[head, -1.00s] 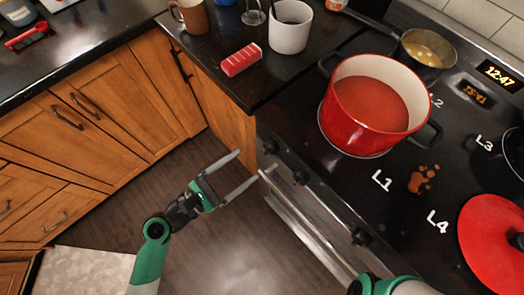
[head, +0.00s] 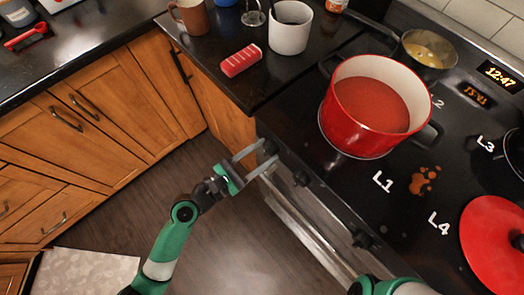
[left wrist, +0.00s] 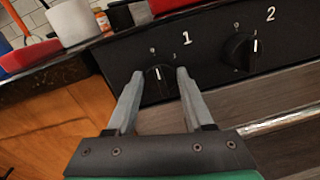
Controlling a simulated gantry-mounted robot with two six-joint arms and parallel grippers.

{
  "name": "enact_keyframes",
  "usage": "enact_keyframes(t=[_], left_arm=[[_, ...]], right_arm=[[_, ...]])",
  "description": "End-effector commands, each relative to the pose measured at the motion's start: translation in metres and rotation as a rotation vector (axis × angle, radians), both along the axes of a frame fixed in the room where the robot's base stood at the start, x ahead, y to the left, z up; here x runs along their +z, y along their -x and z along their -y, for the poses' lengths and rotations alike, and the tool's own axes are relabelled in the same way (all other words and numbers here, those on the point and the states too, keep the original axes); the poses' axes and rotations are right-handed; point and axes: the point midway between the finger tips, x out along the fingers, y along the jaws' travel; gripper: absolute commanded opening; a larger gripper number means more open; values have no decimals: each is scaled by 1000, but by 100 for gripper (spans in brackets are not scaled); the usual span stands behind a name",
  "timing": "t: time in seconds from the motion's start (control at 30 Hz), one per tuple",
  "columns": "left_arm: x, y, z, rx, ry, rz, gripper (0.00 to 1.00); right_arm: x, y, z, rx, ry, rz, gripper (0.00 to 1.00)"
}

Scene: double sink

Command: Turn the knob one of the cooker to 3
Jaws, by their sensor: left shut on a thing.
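The cooker's front panel (left wrist: 210,60) carries black knobs. Knob one (left wrist: 160,88), below the white number 1, sits between the fingertips of my left gripper (left wrist: 159,75) in the left wrist view. Its white pointer mark points about straight up; the small dial digits around it are hard to read. In the head view my left gripper (head: 266,155) reaches from the left to the cooker's front left corner, with its two fingers closed around the knob. Only part of my right arm shows at the bottom of the head view; its gripper is out of frame.
Knob two (left wrist: 238,50) is just right of knob one. A red pot (head: 365,115) of red soup stands on the cooktop, with a pan (head: 428,50) behind. A red lid (head: 495,240) lies at the right.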

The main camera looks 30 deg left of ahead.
Motion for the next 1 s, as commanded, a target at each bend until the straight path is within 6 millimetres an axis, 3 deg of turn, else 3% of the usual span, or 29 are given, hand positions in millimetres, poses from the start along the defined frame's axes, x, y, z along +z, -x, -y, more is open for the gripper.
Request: enact_keyframes(t=[0.03, 0.13, 0.57, 1.0], left_arm=[[0, 0, 0, 0, 0, 0, 17], [0, 0, 0, 0, 0, 0, 0], [1, 0, 0, -1, -70, 24, 0], [1, 1, 2, -2, -398, 136, 0]], right_arm=[[0, 0, 0, 0, 0, 0, 50], [0, 0, 0, 0, 0, 0, 50], [4, 0, 0, 0, 0, 0, 50], [15, 0, 0, 0, 0, 0, 50]])
